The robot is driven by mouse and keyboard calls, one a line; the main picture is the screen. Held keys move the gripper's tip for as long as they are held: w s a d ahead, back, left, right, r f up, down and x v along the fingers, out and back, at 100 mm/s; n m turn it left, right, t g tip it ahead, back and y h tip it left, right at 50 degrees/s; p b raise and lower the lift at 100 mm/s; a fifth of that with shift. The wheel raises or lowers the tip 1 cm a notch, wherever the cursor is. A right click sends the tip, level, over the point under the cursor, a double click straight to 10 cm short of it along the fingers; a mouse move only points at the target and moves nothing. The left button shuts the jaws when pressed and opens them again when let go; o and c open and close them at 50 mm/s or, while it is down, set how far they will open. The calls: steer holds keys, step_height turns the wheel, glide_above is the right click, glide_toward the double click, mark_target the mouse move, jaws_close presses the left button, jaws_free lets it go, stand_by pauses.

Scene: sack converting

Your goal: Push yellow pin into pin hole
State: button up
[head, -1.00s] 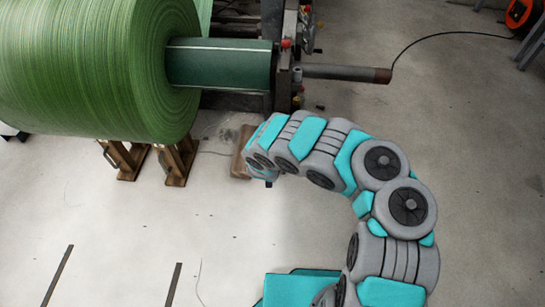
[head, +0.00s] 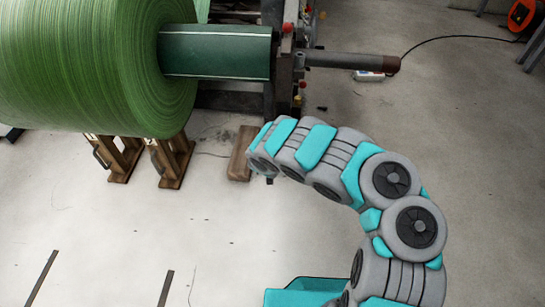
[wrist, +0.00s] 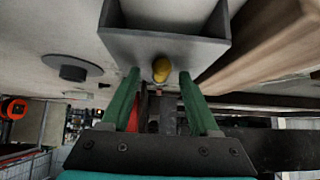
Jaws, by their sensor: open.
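In the wrist view, the yellow pin (wrist: 161,69) shows its rounded end at the front face of a grey metal box section (wrist: 190,47). My gripper (wrist: 160,76) has two green fingers set wide apart, one on each side of the pin. No finger visibly touches the pin. The pin hole cannot be made out, and how deep the pin sits is unclear. In the head view, my arm curves toward the roll stand; my fingers and the pin are hidden there.
A large green roll (head: 90,65) on a dark green core (head: 215,50) fills the upper left. Wooden stands (head: 170,160) and a brown block (head: 240,155) stand near the arm's end. A grey shaft (head: 350,61) juts right. The floor in front is clear.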

jaws_close()
stand_by(0.4)
